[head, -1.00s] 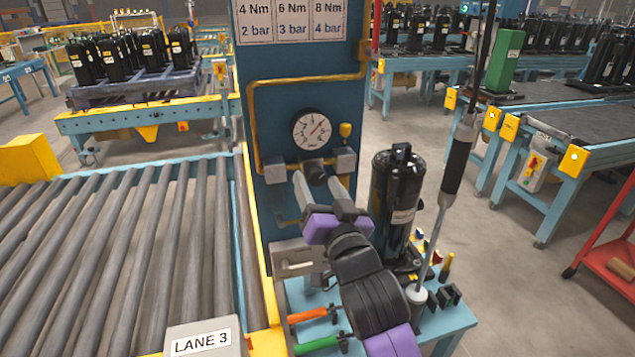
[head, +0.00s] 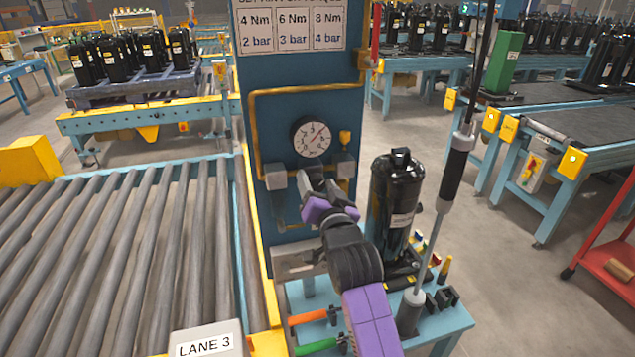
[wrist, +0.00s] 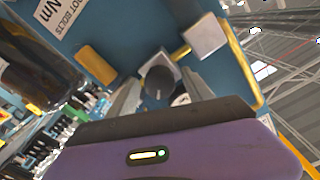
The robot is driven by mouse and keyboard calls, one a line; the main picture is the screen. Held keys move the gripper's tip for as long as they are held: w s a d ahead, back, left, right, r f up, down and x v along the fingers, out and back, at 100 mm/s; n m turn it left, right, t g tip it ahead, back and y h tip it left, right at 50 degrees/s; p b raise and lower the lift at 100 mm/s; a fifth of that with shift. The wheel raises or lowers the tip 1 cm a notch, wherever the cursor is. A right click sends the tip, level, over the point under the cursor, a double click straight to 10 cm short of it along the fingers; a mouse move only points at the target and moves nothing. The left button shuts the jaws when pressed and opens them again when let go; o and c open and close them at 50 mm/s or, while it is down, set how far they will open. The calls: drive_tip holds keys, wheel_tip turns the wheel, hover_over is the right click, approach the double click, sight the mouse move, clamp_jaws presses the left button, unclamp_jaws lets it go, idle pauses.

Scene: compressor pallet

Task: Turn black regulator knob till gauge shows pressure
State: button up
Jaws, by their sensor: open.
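The round white pressure gauge (head: 312,137) is on the blue panel, its red needle pointing up and right; its numbers are too small to read surely. The black regulator knob (wrist: 159,82) sits just below the gauge and shows between my fingers in the wrist view. In the head view my gripper (head: 317,178) reaches the panel below the gauge and largely hides the knob. My gripper (wrist: 160,92) is open, with one finger on each side of the knob. A gap shows beside the knob; I cannot tell whether either finger touches it.
Grey blocks (head: 276,179) and a yellow pipe (head: 253,125) flank the knob. A tall black compressor (head: 394,195) and a hanging tool (head: 455,170) stand close to my arm's right. A roller conveyor (head: 110,250) lies left. A blue bench (head: 450,322) is below.

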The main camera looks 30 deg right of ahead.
clamp_jaws()
drive_tip(key=shift+n, duration=0.3)
drive_tip(key=n+p, duration=0.1)
drive_tip(key=n, duration=0.2)
drive_tip(key=shift+n, duration=0.3)
drive_tip(key=n+p, duration=0.2)
drive_tip(key=n, duration=0.3)
drive_tip(key=shift+a+r+n, duration=0.1)
drive_tip(key=shift+n, duration=0.2)
drive_tip(key=n+p, duration=0.3)
drive_tip(key=n, duration=0.2)
drive_tip(key=shift+y, duration=0.3)
drive_tip(key=shift+a+f+n+p, duration=0.1)
drive_tip(key=shift+f+n+p, duration=0.1)
drive_tip(key=shift+n+p, duration=1.15)
drive_tip(key=shift+n+b, duration=0.3)
drive_tip(key=shift+n, duration=0.15)
